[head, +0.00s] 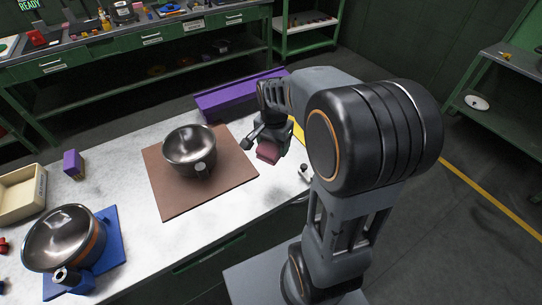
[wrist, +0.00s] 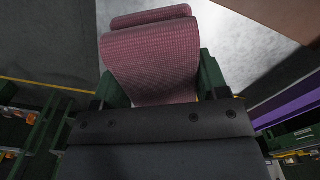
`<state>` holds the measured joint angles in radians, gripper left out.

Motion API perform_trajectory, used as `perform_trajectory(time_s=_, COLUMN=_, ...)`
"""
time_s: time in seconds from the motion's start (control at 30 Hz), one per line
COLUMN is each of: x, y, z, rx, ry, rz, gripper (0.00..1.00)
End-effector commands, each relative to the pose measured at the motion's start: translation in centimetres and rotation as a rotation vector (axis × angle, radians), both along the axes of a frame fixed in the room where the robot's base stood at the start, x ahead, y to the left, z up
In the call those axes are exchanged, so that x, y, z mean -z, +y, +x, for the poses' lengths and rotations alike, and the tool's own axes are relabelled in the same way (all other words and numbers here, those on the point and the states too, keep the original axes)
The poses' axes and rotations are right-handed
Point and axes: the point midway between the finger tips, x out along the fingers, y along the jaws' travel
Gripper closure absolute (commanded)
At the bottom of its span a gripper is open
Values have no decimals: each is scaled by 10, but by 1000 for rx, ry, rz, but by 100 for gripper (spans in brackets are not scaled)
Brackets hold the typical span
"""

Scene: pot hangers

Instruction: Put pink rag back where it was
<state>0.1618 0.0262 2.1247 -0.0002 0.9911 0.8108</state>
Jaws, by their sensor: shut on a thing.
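The pink rag (wrist: 152,60) is a folded, finely checked cloth that fills the upper middle of the wrist view. My gripper (wrist: 158,85) is shut on it, with a dark green finger on each side of the cloth. In the head view the rag (head: 268,152) shows as a small pink block under my gripper (head: 270,143). It is at the right end of the white table, to the right of the brown board. I cannot tell whether the rag touches the table top.
A steel bowl (head: 190,148) stands on the brown board (head: 170,202). A long purple box (head: 240,93) lies along the table's back edge. A second steel bowl (head: 62,238) sits on a blue board (head: 108,252) at left, near a beige bin (head: 22,192). The table between the boards is mostly clear.

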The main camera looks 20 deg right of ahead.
Motion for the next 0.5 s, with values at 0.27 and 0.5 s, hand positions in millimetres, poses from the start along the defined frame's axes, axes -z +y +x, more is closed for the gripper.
perform_trajectory(time_s=0.27, x=9, y=-14, z=21, rx=99, ry=6, rz=1, gripper=63)
perform_trajectory(time_s=0.5, x=36, y=-34, z=79, rx=94, ry=4, rz=1, gripper=63)
